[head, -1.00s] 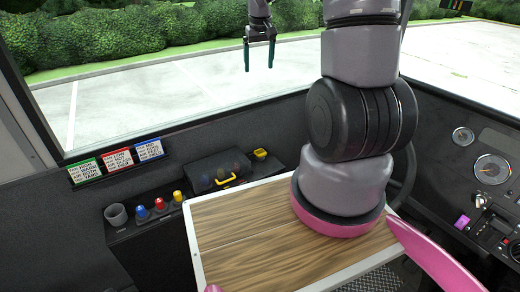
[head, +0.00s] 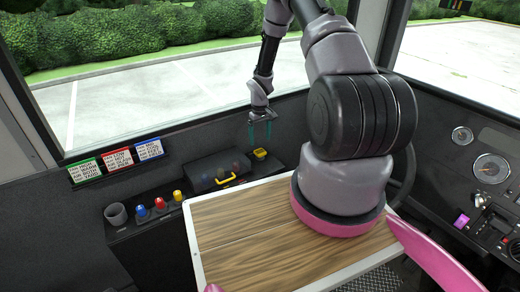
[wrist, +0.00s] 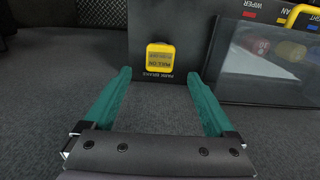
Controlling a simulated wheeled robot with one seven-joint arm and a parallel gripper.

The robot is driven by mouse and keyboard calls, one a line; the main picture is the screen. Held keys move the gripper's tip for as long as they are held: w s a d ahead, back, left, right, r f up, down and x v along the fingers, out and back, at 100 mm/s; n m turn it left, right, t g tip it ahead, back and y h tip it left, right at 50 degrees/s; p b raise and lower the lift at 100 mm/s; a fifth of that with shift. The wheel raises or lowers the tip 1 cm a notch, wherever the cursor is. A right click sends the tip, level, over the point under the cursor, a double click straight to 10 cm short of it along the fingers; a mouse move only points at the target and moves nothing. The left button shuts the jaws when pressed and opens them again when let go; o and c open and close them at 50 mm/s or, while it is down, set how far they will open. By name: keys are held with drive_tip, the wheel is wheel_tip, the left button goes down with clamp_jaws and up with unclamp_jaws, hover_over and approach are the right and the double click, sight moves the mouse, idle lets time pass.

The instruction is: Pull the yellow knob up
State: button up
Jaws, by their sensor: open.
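The yellow knob (head: 260,153) is a small square cap on the dark console, at the right of the clear-lidded box in the head view. In the wrist view the yellow knob (wrist: 160,57) shows printed text on its face, with a "PARK BRAKE" label beside it. My gripper (head: 260,136) is open and empty, with teal fingers pointing down close above the knob. In the wrist view my gripper (wrist: 158,88) has its fingers spread wide, with the knob between their lines and a little beyond the tips. I see no contact.
A dark box with a clear lid (head: 215,171) and a yellow handle (head: 226,180) stands left of the knob. Blue, red and yellow knobs and a cup (head: 116,214) sit further left. A wooden-topped surface (head: 240,220) lies in front, and the windshield is behind.

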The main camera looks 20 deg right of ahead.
sight(260, 152)
wheel_tip(260, 152, down, 6)
drive_tip(key=shift+f, duration=0.2)
drive_tip(key=shift+c, duration=0.3)
